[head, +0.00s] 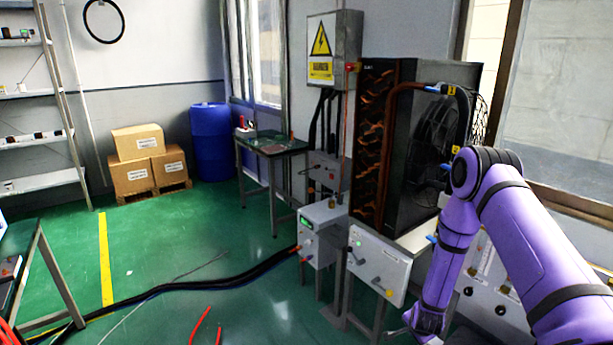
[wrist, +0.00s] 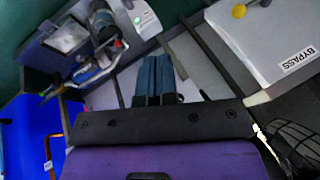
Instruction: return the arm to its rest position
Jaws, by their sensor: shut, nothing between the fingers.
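My purple arm (head: 525,240) reaches in from the right of the head view, bends at a dark elbow and hangs down to the bottom edge. The fingers cannot be made out clearly in the head view. In the wrist view my gripper (wrist: 153,62) shows two dark fingers pressed together, with nothing between them. The fingers lie over a pale surface and grey frame bars; whether they touch anything cannot be told.
A white box marked BYPASS (wrist: 275,40) is close by on the right in the wrist view. The black finned unit (head: 400,140) stands beside my forearm. White control boxes (head: 378,265) stand left of it. Cables (head: 200,283) cross the green floor, otherwise largely open.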

